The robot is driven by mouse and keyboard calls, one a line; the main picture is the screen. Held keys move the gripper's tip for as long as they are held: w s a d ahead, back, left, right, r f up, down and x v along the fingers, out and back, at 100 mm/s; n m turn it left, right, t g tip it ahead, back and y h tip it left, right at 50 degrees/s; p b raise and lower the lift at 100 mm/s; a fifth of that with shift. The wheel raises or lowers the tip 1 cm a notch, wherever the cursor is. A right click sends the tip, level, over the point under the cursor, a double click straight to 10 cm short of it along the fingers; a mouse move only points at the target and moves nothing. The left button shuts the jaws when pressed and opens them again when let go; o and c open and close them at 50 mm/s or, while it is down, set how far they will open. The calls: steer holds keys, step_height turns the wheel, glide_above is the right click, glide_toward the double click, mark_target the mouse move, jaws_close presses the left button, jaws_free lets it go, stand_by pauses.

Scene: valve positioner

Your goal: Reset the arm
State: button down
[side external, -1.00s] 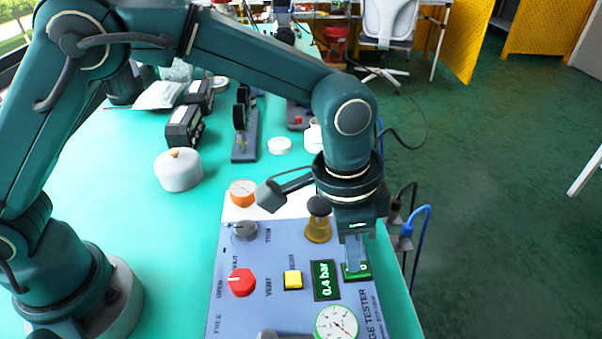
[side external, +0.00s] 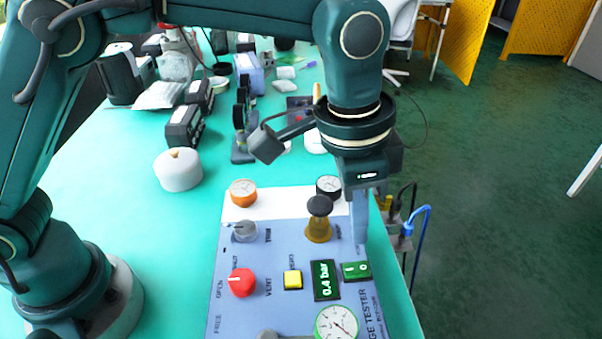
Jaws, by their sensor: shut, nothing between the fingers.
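My gripper (side external: 360,230) is shut and empty. It points down above the right edge of the blue-grey gauge tester panel (side external: 232,318), behind the green switch (side external: 356,271) in the picture. I cannot tell its exact height above the panel. The green switch is uncovered and sits right of the display (side external: 325,280), which reads 0.4 bar. The panel also carries a red knob (side external: 242,282), a yellow button (side external: 292,279), a grey knob (side external: 244,231), a brass knob with a black top (side external: 319,220) and a green-rimmed gauge (side external: 337,324).
An orange gauge (side external: 243,191) and a dark gauge (side external: 328,186) sit at the panel's back edge. Blue and black cables (side external: 420,225) hang at the right table edge.

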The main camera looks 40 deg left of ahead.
steer(key=shift+a, duration=0.1)
steer(key=s+a+r+n+t, duration=0.2)
steer(key=a+r+n+t, duration=0.15)
steer(key=a+r, duration=0.9)
steer(key=s+a+f+n+y, duration=0.1)
steer(key=s+a+f+n, duration=0.4)
steer(key=s+a+f, duration=0.3)
steer(key=shift+s+f+t, duration=0.45)
steer(key=shift+s, duration=0.65)
